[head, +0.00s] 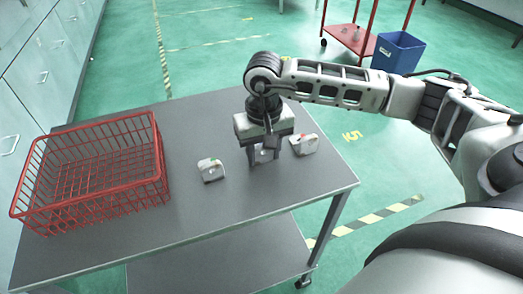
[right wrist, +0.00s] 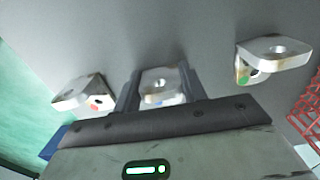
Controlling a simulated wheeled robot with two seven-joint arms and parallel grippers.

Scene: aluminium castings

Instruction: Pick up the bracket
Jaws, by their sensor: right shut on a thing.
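My right gripper (head: 264,158) points down over the grey table and is shut on a silver bracket (head: 265,155). In the right wrist view this bracket (right wrist: 160,83) sits between the two fingers, with its hole facing the camera and a blue mark low on it. I cannot tell whether it touches the table top. A second bracket with a green mark (head: 211,170) lies to the left of the gripper. A third bracket with a red mark (head: 304,144) lies close on the right. My left gripper is not in view.
A red wire basket (head: 95,180) stands on the left part of the grey table (head: 210,215). The table's right edge is just beyond the red-marked bracket. A blue bin (head: 398,52) and a red trolley (head: 350,38) stand on the green floor behind.

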